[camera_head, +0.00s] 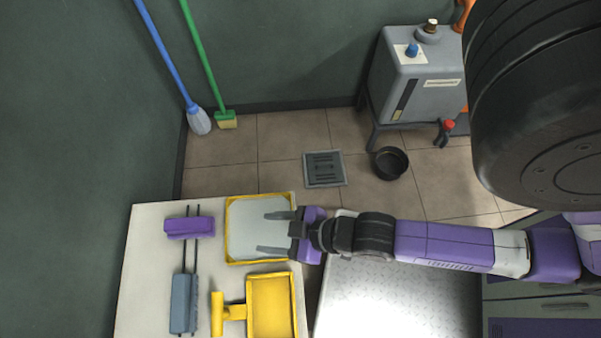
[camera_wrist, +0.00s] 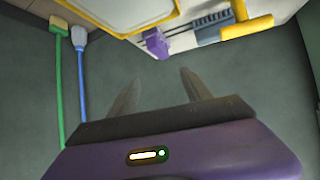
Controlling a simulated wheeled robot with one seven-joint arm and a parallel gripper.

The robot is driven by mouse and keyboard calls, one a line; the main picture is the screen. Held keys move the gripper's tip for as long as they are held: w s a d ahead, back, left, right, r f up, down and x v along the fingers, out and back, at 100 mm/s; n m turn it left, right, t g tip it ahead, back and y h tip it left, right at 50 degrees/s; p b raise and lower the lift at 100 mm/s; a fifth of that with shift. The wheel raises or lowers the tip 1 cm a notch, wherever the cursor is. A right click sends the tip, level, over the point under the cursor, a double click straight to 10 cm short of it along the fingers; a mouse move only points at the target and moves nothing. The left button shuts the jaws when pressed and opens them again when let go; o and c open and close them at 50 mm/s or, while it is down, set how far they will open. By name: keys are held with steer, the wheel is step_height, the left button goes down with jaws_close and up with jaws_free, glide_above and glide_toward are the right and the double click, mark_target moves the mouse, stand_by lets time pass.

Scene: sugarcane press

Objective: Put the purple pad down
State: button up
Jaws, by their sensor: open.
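The purple pad (camera_head: 189,227) lies across two thin dark rods at the upper left of the white table. It also shows near the top of the wrist view (camera_wrist: 157,43). My gripper (camera_head: 276,231) is open with nothing between its fingers. It is over the yellow-rimmed tray, to the right of the pad and apart from it, with its fingers pointing left. Its two grey fingers also show in the wrist view (camera_wrist: 158,88).
A blue-grey pad (camera_head: 184,303) lies on the same rods. The yellow-rimmed tray (camera_head: 233,255) and a yellow scoop-like tool (camera_head: 248,310) share the white table (camera_head: 145,270). A black bowl (camera_head: 390,163) and a grey machine (camera_head: 418,85) stand on the floor beyond.

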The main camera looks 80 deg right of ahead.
steer(key=s+r+t, duration=0.2)
steer(key=s+r, duration=0.1)
steer(key=r, duration=0.5)
steer(key=s+r+t, duration=0.1)
steer(key=s+r, duration=0.3)
steer(key=r, duration=0.5)
steer(key=shift+d+m+t, duration=0.25)
steer(key=shift+m+t, duration=0.15)
steer(key=shift+r, duration=0.1)
step_height(320, 180, up, 7)
steer(key=p, duration=0.7)
steer(key=shift+o, duration=0.4)
